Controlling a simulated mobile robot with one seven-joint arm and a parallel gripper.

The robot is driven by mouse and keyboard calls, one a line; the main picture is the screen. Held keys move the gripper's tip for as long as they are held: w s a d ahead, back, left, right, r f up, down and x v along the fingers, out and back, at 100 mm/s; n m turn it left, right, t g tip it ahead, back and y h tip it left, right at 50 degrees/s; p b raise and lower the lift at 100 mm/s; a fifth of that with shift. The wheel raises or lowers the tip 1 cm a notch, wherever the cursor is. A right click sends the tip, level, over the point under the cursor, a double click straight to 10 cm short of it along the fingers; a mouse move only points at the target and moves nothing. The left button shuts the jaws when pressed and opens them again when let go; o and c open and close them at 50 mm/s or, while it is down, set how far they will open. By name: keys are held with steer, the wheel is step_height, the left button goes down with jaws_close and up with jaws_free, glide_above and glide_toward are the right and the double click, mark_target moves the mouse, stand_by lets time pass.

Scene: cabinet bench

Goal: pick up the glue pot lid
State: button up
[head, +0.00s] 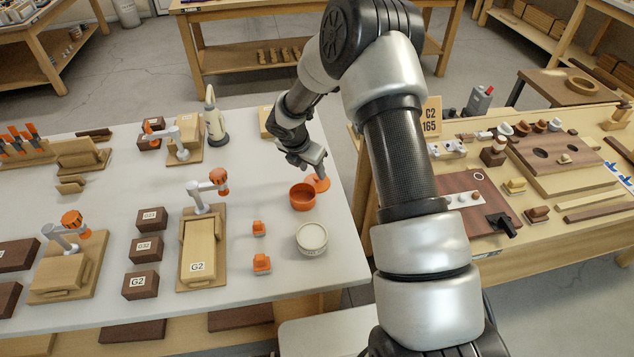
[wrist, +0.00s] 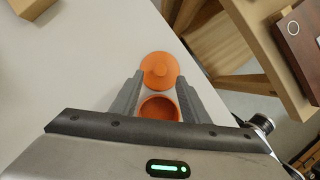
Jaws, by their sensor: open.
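The orange glue pot lid (head: 317,184) lies on the white table near its right edge, a flat disc with a knob. In the wrist view the lid (wrist: 159,70) shows whole, just beyond my fingertips. The open orange pot (head: 303,197) stands beside it, nearer to the robot's body; in the wrist view the pot (wrist: 159,108) shows between my fingers, partly hidden by the gripper body. My gripper (head: 315,168) is above the lid in the head view, its fingers apart and empty. The head view does not show clearly whether a finger touches the lid.
A round tub with a pale top (head: 311,238) and small orange blocks (head: 260,263) stand nearer on the table (head: 110,309). Wooden fixtures (head: 201,248) are to the left. Right of the table's edge is a second bench (head: 560,237) with boards and parts.

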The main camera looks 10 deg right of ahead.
mark_target(316, 178)
steer(key=x, duration=0.4)
steer(key=shift+w+d+f, duration=0.15)
steer(key=shift+d+f, duration=0.05)
steer(key=shift+c, duration=0.3)
jaws_close()
steer(key=shift+r, duration=0.1)
